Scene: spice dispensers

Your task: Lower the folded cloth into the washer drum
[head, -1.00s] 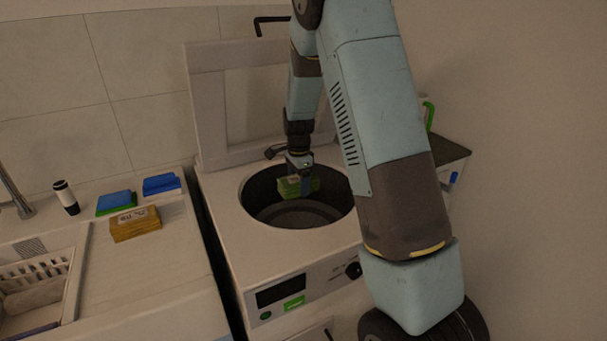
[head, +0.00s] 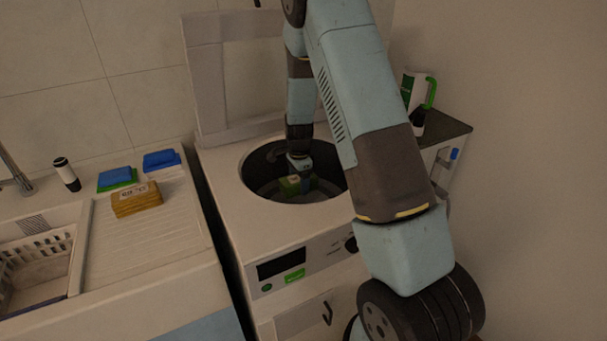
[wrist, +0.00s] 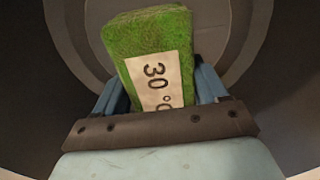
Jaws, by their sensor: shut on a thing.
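The folded cloth (wrist: 150,45) is green, with a pale label reading "30 °C" in the wrist view. My gripper (head: 299,183) is shut on it, with a blue finger on each side of the cloth. In the head view the cloth (head: 289,186) is small and partly hidden by the gripper. Gripper and cloth are down inside the round opening of the washer drum (head: 262,186), below the rim. In the wrist view the drum's dark wall (wrist: 285,60) surrounds the cloth. The gap between cloth and drum floor cannot be judged.
The washer's raised lid (head: 207,85) stands behind the opening. On the counter at left are a yellow folded cloth (head: 137,201), blue cloths (head: 161,160), a dark-and-white bottle (head: 67,176) and a sink with a white basket (head: 40,257). A green-handled jug (head: 416,90) stands at right.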

